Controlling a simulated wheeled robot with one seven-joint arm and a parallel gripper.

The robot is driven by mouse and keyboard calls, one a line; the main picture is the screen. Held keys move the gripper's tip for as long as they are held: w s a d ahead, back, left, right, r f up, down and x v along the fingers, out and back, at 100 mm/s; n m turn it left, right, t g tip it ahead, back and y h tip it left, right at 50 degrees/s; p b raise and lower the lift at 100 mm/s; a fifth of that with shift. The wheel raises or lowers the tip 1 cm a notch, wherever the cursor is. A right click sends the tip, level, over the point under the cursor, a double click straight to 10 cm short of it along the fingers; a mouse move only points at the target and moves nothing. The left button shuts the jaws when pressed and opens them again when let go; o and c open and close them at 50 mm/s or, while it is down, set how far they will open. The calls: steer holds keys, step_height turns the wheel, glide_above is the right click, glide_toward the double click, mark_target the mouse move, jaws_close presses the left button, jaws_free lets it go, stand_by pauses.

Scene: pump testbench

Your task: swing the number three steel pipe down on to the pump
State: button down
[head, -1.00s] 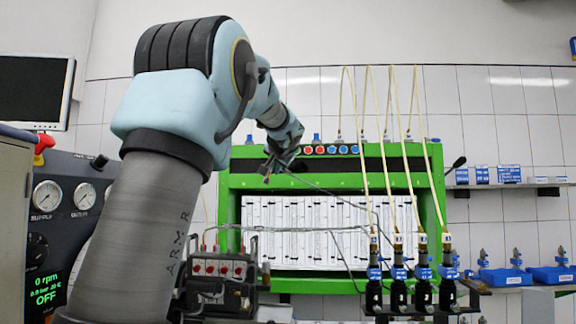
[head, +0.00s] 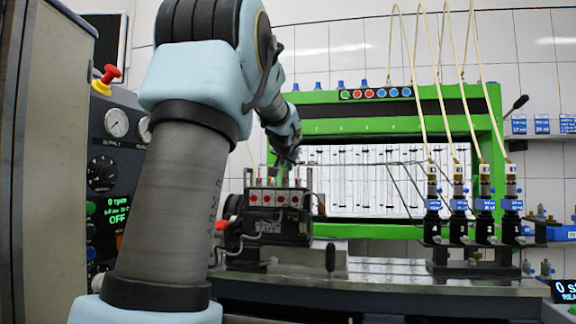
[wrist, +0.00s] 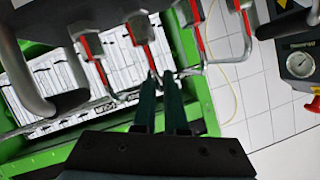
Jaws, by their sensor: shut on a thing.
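The pump (head: 276,222) is a dark block with red-and-white fittings along its front, left of the rack. My gripper (head: 287,158) is just above the pump's top, pointing down. In the wrist view my gripper (wrist: 158,85) has its two dark green fingers close together, shut on a thin steel pipe with a red sleeve (wrist: 140,40). I take this to be the number three pipe; no number is readable on it. From my gripper a thin pipe (head: 350,163) runs right towards the injectors. Whether its end touches the pump's outlet is hidden.
Other red-sleeved pipes (wrist: 95,55) stand close on both sides of my fingers. Several black injectors with blue labels (head: 459,205) stand at the right, with pale hoses above. The green rack (head: 330,110) is behind. A gauge panel (head: 110,160) stands at the left.

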steer(key=shift+a+f, duration=0.15)
steer(key=shift+f, duration=0.45)
steer(key=shift+a+f, duration=0.1)
steer(key=shift+f, duration=0.1)
steer(key=c, duration=1.2)
jaws_free()
steer(key=shift+w, duration=0.1)
steer(key=shift+o, duration=1.2)
steer(key=shift+r, duration=0.2)
steer(key=shift+r+b, duration=0.1)
steer(key=shift+b, duration=0.2)
steer(key=d+b+v, duration=0.1)
steer(key=b+v, duration=0.2)
steer(key=v, duration=0.7)
steer(key=shift+s+a, duration=0.45)
steer(key=shift+r, duration=0.1)
